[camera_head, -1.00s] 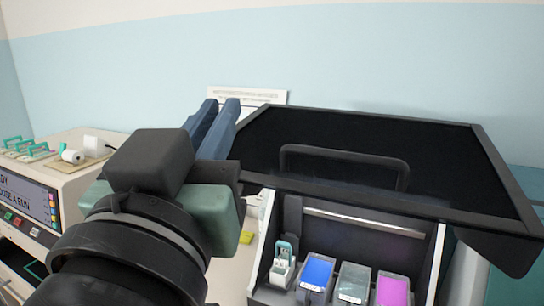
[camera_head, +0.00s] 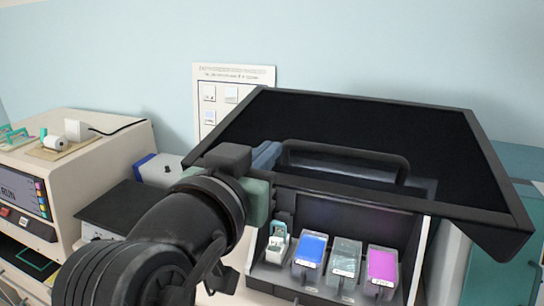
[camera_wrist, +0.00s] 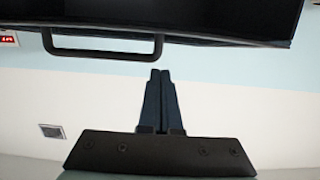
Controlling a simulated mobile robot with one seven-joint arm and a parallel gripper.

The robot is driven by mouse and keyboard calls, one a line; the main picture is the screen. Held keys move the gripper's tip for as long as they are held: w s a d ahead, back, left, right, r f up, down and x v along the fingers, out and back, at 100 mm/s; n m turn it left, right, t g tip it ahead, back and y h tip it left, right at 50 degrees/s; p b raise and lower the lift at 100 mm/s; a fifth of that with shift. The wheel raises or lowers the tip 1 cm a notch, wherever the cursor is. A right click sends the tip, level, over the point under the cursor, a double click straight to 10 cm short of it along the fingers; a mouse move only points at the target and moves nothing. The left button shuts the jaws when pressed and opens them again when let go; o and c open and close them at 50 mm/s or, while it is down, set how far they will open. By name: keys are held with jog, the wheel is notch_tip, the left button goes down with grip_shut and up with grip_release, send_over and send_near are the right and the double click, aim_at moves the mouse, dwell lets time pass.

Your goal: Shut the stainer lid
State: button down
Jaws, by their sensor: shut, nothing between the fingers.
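The stainer lid (camera_head: 350,115) is a dark panel with a thick black frame, standing raised and open above the stainer. Its black bar handle (camera_head: 345,152) faces me. The lid also shows across the top of the wrist view (camera_wrist: 210,18), with the handle (camera_wrist: 105,52) hanging below it. My gripper (camera_head: 268,153) is at the lid's left part, just left of the handle, partly hidden by its own wrist. In the wrist view the dark blue fingers (camera_wrist: 160,74) are together and empty. Their tips lie just below the handle's right end, seemingly apart from it.
Inside the stainer stand a white slide holder (camera_head: 277,243) and blue (camera_head: 311,248), clear (camera_head: 345,257) and magenta (camera_head: 382,266) baths. A beige machine (camera_head: 100,165) stands at left. A chart (camera_head: 232,85) hangs on the wall behind.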

jog(key=shift+w+f+p, duration=0.2)
jog(key=shift+f+p, duration=0.1)
jog(key=shift+f, duration=1.7)
jog(key=shift+f, duration=0.1)
